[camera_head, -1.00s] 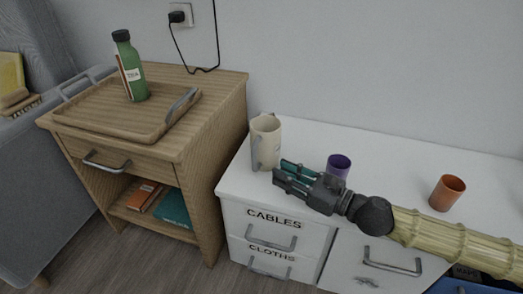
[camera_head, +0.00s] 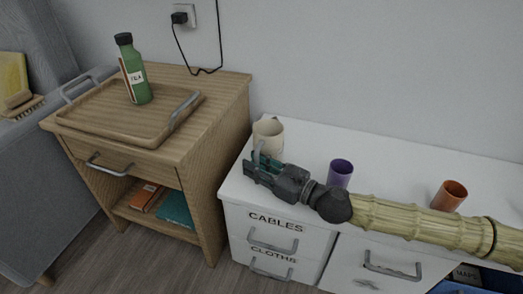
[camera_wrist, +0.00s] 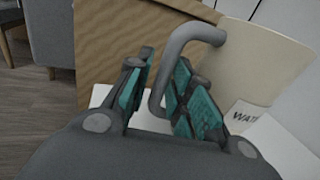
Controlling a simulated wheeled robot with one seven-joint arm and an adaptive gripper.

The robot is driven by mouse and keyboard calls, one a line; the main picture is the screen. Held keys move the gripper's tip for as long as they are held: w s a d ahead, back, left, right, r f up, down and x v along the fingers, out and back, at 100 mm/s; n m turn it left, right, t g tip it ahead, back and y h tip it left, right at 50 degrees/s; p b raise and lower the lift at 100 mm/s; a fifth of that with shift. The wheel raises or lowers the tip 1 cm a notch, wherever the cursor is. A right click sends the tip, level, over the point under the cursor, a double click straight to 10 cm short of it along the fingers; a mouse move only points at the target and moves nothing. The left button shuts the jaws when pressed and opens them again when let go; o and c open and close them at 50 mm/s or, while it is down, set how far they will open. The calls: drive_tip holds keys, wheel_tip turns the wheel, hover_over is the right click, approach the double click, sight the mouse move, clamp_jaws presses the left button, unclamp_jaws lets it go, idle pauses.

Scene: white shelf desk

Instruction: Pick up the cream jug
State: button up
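The cream jug (camera_head: 268,128) stands upright at the left end of the white desk top, its lower part hidden behind my gripper in the head view. In the wrist view the jug (camera_wrist: 255,62) fills the upper right, with a grey handle (camera_wrist: 157,100) and part of a label reading "WAT". My gripper (camera_head: 253,166) is in front of the jug. In the wrist view my gripper (camera_wrist: 157,85) is open, and its teal-padded fingers stand on either side of the handle. I see a gap between the handle and the left finger; the right finger is very close to it.
A purple cup (camera_head: 341,174) and an orange cup (camera_head: 449,196) stand on the white desk (camera_head: 400,158) near my arm. A wooden cabinet (camera_head: 225,100) stands left of the jug, bearing a tray (camera_head: 103,136) with a green bottle (camera_head: 137,84). The wall is behind.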

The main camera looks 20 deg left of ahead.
drive_tip(key=shift+d, duration=0.1)
clamp_jaws()
drive_tip(key=shift+r, duration=0.1)
